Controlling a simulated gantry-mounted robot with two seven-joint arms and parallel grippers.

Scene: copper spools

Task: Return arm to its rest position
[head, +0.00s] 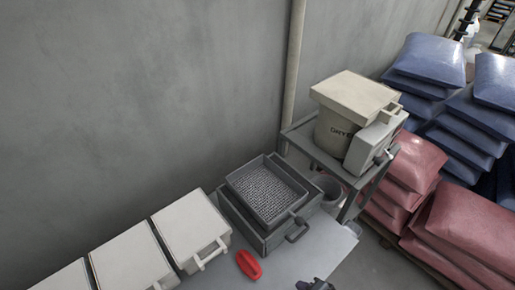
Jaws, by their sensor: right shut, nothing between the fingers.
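My right gripper (314,284) shows only as a small dark shape at the bottom edge, right of the middle. It is shut and empty, over or beside the front of the light grey table (290,266). The rest of that arm is cut off by the frame. My left gripper and arm are not in view.
A red object (249,265) lies on the table left of the gripper. Behind stands a dark grey box (253,238) with a mesh-filled tray (233,180). White lidded bins (190,229) are at left. A cart (325,158) carries a beige container (335,128). Red sacks (465,227) stand right.

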